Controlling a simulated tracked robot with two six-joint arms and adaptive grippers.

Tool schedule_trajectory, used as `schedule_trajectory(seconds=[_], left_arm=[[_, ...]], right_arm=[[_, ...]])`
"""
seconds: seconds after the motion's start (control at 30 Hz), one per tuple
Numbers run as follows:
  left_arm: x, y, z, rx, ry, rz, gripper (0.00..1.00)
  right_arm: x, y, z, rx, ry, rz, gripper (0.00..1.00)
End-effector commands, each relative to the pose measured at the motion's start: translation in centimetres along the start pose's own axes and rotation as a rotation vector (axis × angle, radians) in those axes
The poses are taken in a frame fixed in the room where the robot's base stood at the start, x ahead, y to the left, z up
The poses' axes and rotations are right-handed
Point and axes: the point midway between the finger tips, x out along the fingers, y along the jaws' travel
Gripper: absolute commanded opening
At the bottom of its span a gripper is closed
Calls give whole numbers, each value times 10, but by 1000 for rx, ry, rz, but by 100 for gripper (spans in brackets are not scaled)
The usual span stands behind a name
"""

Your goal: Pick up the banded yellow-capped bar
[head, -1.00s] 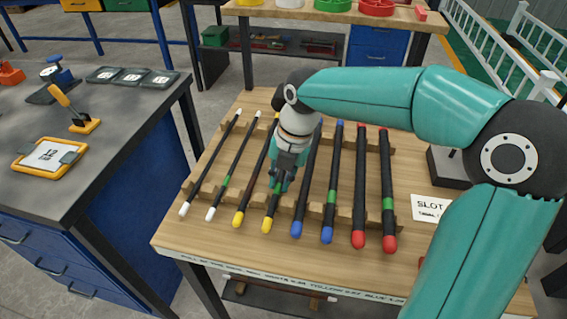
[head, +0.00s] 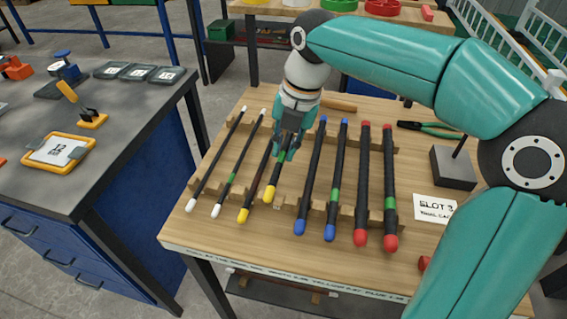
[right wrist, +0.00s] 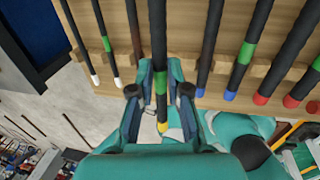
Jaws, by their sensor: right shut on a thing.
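The banded yellow-capped bar (head: 274,178) is black with a green band and a yellow end. My right gripper (head: 286,148) is shut on it near the green band and holds it raised above the wooden rack (head: 285,199). In the right wrist view the bar (right wrist: 158,40) runs between the two fingers (right wrist: 160,95), with its yellow cap at the near end. Part of the bar's far end is hidden behind my gripper and arm in the head view. The plain yellow-capped bar (head: 254,188) lies in the rack just left of it. My left gripper is not in view.
White-capped bars (head: 229,179) lie to the left; blue-capped (head: 312,175) and red-capped bars (head: 363,180) to the right. A slot card (head: 435,207), a dark block stand (head: 453,167) and green-handled pliers (head: 440,131) are at the right. A grey bench (head: 130,140) stands left.

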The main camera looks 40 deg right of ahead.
Motion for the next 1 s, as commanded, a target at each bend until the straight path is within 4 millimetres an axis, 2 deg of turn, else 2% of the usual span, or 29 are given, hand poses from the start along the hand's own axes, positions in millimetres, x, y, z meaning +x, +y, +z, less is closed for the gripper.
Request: schedule_trajectory(seconds=[0.03, 0.1, 0.3, 0.57, 1.0], left_arm=[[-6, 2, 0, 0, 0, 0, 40], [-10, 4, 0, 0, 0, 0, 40], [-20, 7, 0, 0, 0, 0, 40], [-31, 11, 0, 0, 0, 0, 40], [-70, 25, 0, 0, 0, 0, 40]], right_arm=[[-20, 6, 1, -2, -6, 7, 0], [-38, 9, 1, -2, -6, 7, 0], [-80, 17, 1, -2, -4, 5, 0], [-112, 23, 0, -2, -2, 2, 0], [-153, 31, 0, -1, -1, 2, 0]])
